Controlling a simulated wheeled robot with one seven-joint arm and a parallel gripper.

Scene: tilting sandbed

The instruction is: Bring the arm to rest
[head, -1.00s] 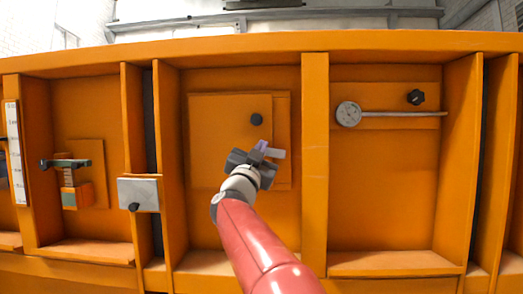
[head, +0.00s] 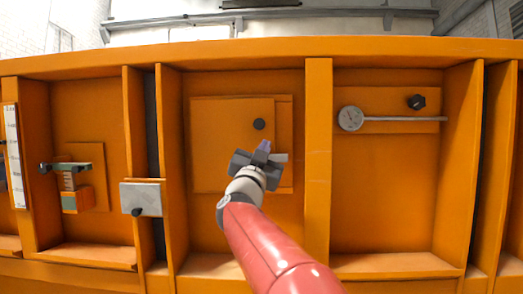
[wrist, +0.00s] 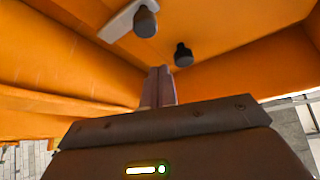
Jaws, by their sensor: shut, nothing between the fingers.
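My gripper (head: 262,148) is in front of the orange panel in the middle bay in the head view, just below a black knob (head: 259,124). My red arm reaches up to it from the bottom of the picture. In the wrist view my gripper's fingers (wrist: 158,86) are together with nothing between them. Two dark knobs show above and beside the fingers there, one on a pale plate (wrist: 118,22) and one (wrist: 183,55) on an orange surface. Whether my gripper touches the panel cannot be told.
The orange frame (head: 318,170) has upright dividers beside my arm. A dial gauge (head: 351,118) with a long stem and a black knob (head: 417,102) are in the right bay. A grey plate with a knob (head: 141,198) and a small clamp-like device (head: 72,180) are at the left.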

